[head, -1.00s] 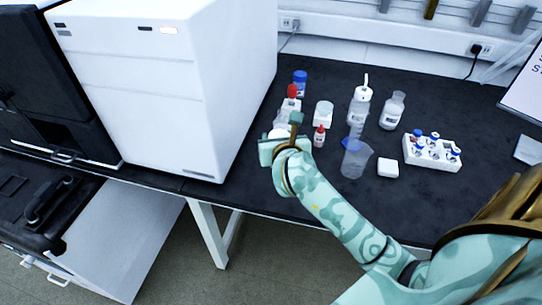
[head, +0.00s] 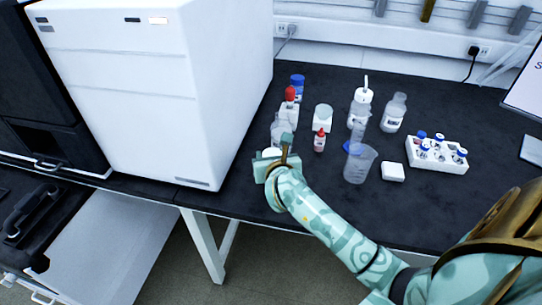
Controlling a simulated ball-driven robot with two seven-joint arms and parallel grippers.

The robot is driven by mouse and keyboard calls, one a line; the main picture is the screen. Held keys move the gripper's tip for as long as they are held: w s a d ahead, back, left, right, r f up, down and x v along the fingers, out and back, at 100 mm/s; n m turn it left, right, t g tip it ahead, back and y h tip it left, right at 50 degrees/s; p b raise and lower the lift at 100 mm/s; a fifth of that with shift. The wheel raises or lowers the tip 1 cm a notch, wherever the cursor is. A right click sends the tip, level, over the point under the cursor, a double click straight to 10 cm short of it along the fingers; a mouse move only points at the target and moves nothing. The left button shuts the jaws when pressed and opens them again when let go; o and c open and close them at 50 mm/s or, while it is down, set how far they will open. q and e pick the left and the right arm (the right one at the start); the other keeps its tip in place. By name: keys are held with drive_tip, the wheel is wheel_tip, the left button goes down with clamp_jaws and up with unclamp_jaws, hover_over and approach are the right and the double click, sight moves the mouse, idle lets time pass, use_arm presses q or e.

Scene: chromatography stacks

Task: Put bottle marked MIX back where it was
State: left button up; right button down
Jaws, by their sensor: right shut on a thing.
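My right gripper (head: 272,163) is near the bench's front edge, beside the white machine. It is shut on a white-topped thing (head: 271,152), mostly hidden behind the gripper; I see no label on it. No MIX marking is readable on any bottle. A clear bottle with a label (head: 393,114) stands at the back right of the bottle group, beside a white wash bottle (head: 360,107). A red-capped small bottle (head: 319,142) stands right of the gripper. My left gripper is not in view.
The white machine (head: 150,90) stands left. Close behind the gripper are clear glassware (head: 281,127), a red-topped dropper bottle (head: 290,97), a blue-capped bottle (head: 298,84) and a white jar (head: 322,116). Right are a beaker (head: 360,165), a white box (head: 392,172) and a vial rack (head: 450,164).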

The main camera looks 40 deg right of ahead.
drive_tip(key=c, duration=0.7)
unclamp_jaws()
drive_tip(key=shift+r, duration=0.2)
use_arm(q)
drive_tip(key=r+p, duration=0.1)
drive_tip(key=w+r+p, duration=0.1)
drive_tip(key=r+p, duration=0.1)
drive_tip(key=p, duration=0.1)
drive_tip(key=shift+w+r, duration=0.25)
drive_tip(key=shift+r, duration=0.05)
use_arm(e)
drive_tip(key=v, duration=1.2)
drive_tip(key=shift+f, duration=0.15)
